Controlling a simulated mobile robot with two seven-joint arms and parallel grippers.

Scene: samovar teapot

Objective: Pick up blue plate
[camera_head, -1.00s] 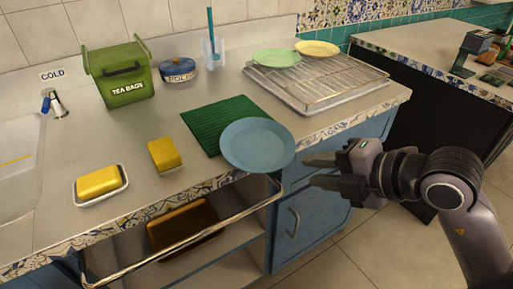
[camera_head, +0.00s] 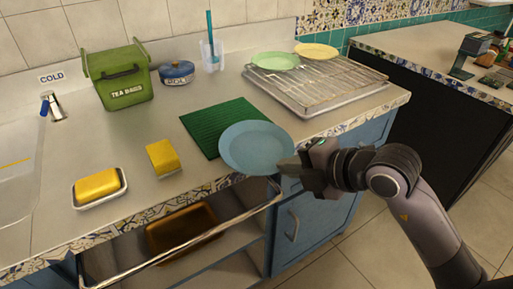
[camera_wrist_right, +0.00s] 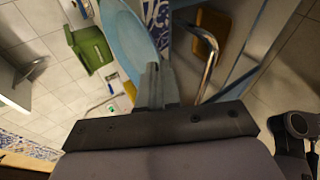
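My right gripper (camera_head: 285,168) is at the plate's right front rim in the head view. In the right wrist view the fingers (camera_wrist_right: 158,82) are close together, with the rim of the blue plate (camera_wrist_right: 128,38) at their tips. They look shut on the rim; the exact contact is small and partly hidden. My left gripper is not in view.
A metal rack tray (camera_head: 318,88) holds a green plate (camera_head: 275,61) and a yellow plate (camera_head: 316,50). A yellow sponge (camera_head: 163,158) and a butter dish (camera_head: 99,188) lie left of the plate. A metal rail (camera_head: 190,240) runs below the counter edge.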

